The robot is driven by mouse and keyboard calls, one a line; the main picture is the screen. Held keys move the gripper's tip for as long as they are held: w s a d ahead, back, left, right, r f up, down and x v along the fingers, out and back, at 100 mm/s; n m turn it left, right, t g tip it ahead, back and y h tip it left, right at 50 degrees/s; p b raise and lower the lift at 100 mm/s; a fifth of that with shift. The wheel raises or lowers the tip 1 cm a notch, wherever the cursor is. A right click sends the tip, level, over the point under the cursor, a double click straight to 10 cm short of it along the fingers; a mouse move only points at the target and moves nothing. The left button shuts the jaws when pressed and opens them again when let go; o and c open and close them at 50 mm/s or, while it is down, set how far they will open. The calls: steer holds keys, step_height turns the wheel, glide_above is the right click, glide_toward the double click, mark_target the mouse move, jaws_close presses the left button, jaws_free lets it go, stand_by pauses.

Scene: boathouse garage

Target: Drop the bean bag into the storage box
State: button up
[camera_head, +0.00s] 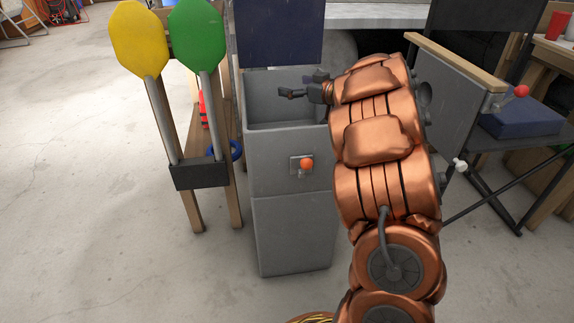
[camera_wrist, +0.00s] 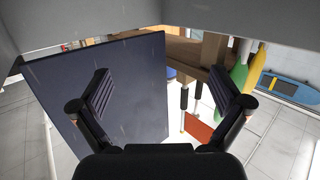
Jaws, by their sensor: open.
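The grey storage box (camera_head: 257,138) has an open top in the head view, with a dark blue lid-like panel (camera_head: 280,32) upright behind the opening. My gripper (camera_head: 298,86) is at the opening, near its right side; how deep it sits is hard to tell. In the wrist view my gripper (camera_wrist: 160,85) has its two fingers spread wide with nothing between them. The dark panel (camera_wrist: 125,85) fills the left and middle there, behind the fingers. I cannot make out the bean bag in either view. My arm hides the right part of the box.
A yellow paddle (camera_head: 138,38) and a green paddle (camera_head: 197,36) stand in a wooden rack left of the box. A folding chair with a blue item (camera_head: 522,117) is at right. A red cup (camera_head: 558,24) stands on a bench. Floor at left is clear.

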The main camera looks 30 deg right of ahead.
step_height(320, 180, up, 10)
stand_by(0.6)
